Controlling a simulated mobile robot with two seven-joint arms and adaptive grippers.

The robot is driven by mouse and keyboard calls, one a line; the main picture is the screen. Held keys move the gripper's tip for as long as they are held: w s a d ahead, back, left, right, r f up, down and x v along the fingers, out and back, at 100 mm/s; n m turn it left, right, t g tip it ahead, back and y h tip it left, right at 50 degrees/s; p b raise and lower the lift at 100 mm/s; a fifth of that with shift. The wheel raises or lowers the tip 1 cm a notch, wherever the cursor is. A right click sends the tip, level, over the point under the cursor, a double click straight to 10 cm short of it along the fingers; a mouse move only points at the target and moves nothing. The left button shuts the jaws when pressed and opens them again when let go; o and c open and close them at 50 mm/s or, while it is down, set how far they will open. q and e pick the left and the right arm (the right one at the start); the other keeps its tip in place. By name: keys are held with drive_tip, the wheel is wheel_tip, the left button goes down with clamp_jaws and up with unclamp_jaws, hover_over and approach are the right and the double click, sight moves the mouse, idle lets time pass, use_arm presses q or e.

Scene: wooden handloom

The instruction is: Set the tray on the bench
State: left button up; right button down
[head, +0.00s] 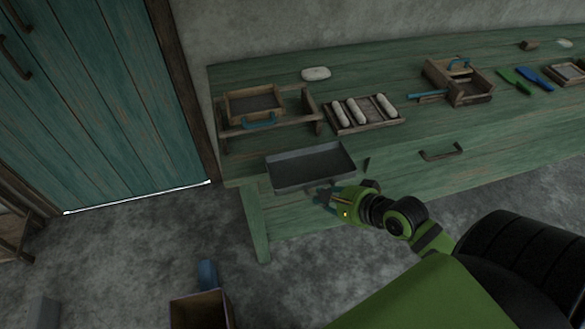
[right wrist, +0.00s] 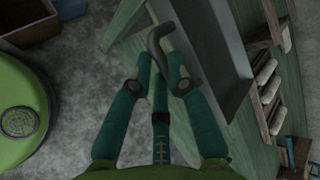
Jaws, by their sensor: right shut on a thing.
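The grey metal tray (head: 290,182), shallow and rectangular, is at the left front of the green wooden bench (head: 380,72), overlapping its front edge in the head view. I cannot tell whether it touches the bench. My right gripper (head: 322,194) is at the tray's near side. In the right wrist view, the teal fingers of this gripper (right wrist: 162,75) are shut around a dark curved handle beside the tray (right wrist: 222,50). The exact grip is partly hidden. My left gripper is in neither view.
On the bench are a wooden stand holding a box (head: 252,103), a rack with pale rolls (head: 365,114), a white oval piece (head: 316,73) and a wooden frame box (head: 458,82). A drawer handle (head: 440,152) juts from the front. An open box (head: 200,311) stands on the floor.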

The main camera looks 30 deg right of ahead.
sight(288, 174)
drive_tip(key=w+a, duration=0.1)
drive_tip(key=w, duration=0.3)
drive_tip(key=w+a+p, duration=0.1)
drive_tip(key=w, duration=0.3)
drive_tip(key=w+a, duration=0.1)
drive_tip(key=w, duration=0.4)
drive_tip(key=shift+w+a, duration=0.1)
drive_tip(key=shift+a, duration=0.15)
drive_tip(key=shift+f+p, duration=0.3)
drive_tip(key=shift+f, duration=1.5)
drive_tip(key=c, duration=1.2)
unclamp_jaws()
drive_tip(key=v, duration=1.2)
